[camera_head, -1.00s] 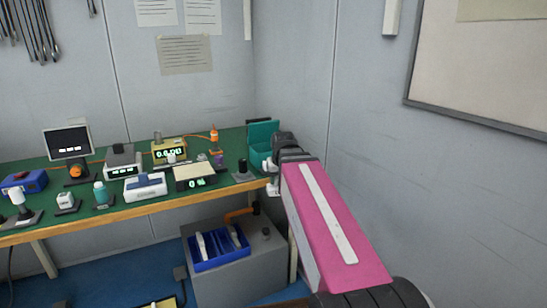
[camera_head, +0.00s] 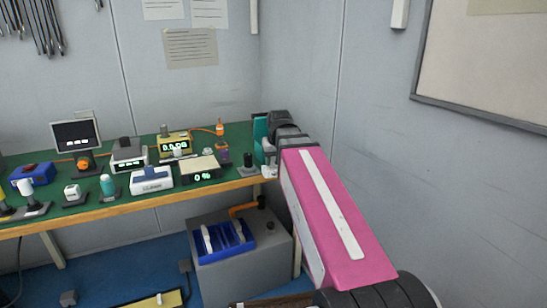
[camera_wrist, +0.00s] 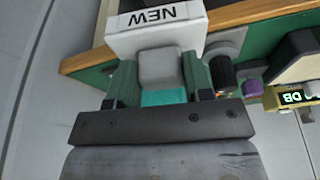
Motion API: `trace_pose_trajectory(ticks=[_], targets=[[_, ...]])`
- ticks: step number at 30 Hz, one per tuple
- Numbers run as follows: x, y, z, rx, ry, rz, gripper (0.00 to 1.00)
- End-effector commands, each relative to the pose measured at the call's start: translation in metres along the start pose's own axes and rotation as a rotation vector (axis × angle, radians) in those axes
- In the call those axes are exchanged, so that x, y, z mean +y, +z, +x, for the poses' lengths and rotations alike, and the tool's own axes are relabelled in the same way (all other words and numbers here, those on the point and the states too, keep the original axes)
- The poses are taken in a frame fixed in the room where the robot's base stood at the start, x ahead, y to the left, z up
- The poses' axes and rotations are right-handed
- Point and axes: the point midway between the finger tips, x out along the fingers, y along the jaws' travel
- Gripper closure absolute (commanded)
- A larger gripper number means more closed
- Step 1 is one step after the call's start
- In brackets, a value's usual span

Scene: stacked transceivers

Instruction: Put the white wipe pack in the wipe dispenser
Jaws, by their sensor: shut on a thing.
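My gripper (camera_wrist: 160,88) is at the right end of the green bench, its jaws shut on a pale block, which I take as the white wipe pack (camera_wrist: 159,66). The block sits between the two dark green fingers. Right beyond it is a white box face labelled "NEW" (camera_wrist: 155,18); I cannot tell whether they touch. In the head view the wrist hides the jaws and most of what they hold. A white box with a blue top (camera_head: 152,180), perhaps the wipe dispenser, stands at the bench's front middle, left of my gripper.
A white-topped device (camera_head: 200,164), a black-based knob (camera_head: 247,168) and a yellow display (camera_head: 174,146) crowd the green bench (camera_head: 118,202). A grey cabinet with a blue tray (camera_head: 228,238) stands below. The wall is close on the right.

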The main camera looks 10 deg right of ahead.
Motion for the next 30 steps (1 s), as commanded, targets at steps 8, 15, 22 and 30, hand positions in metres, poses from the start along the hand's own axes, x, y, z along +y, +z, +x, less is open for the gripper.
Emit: trace_pose_trajectory(ticks=[8, 15, 22, 30], targets=[[-0.035, -0.037, -0.059, 0.003, -0.033, -0.109, 0.78], [-0.05, -0.048, -0.085, 0.002, -0.048, -0.157, 0.78], [-0.036, -0.077, -0.08, 0.0, -0.049, -0.161, 0.78], [-0.005, -0.129, -0.064, -0.001, -0.048, -0.161, 0.78]])
